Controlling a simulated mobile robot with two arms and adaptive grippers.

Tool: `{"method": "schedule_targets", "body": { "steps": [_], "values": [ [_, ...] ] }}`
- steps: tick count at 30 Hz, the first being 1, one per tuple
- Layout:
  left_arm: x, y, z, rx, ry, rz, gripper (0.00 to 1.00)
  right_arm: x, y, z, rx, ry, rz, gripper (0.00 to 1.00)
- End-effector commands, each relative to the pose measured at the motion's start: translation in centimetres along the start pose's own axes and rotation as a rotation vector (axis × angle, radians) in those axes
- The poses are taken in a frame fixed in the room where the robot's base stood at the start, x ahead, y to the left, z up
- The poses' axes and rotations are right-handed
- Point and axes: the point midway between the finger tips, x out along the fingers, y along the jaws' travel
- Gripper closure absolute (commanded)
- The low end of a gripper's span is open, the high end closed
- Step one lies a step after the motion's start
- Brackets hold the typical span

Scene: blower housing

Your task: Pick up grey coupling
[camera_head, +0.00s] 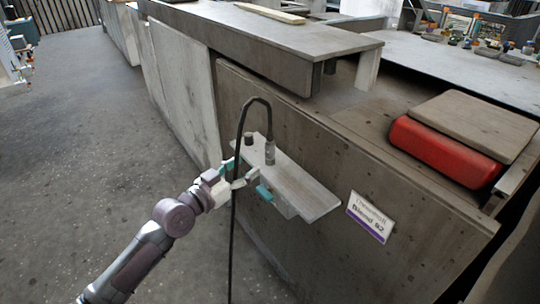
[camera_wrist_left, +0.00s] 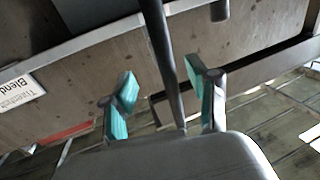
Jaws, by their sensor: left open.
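The grey coupling (camera_head: 269,152) stands upright on a small grey shelf (camera_head: 305,192) fixed to the bench side. A black hose (camera_head: 241,118) rises from its top, arches over to the left and hangs down to the floor. My left gripper (camera_head: 246,179) is open beside the shelf's left edge, lower left of the coupling and apart from it. In the left wrist view the hose (camera_wrist_left: 167,60) passes between the open teal-tipped fingers (camera_wrist_left: 160,88). I cannot tell whether it touches them. My right gripper is not in view.
A short dark knob (camera_head: 248,139) stands on the shelf left of the coupling. A white label (camera_head: 370,215) is on the panel at right. A red box (camera_head: 443,152) sits under a wooden board (camera_head: 475,123). The floor at left is clear.

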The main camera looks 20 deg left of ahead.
Motion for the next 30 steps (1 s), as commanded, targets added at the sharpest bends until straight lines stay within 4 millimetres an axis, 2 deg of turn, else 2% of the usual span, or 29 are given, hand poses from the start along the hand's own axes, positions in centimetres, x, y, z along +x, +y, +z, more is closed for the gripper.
{"method": "schedule_targets", "body": {
  "steps": [1, 6, 14, 21, 24, 30],
  "values": [
    [1.2, -0.1, -0.1, -0.003, 0.004, -0.002, 0.41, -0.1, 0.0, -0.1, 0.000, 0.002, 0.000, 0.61],
    [4.1, -0.1, 0.0, -0.001, 0.001, -0.003, 0.41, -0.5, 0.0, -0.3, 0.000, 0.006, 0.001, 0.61],
    [6.1, 0.1, -0.2, -0.002, 0.001, -0.001, 0.41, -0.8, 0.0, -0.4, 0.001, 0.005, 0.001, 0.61],
    [9.6, 0.2, -0.6, -0.002, 0.000, -0.002, 0.41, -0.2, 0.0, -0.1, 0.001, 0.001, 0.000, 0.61],
    [10.3, 0.2, -0.6, 0.000, -0.001, -0.002, 0.41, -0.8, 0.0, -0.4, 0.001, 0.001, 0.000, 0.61],
    [10.5, 0.2, -0.6, 0.000, -0.002, -0.002, 0.41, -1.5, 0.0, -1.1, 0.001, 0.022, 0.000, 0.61]
  ]
}}
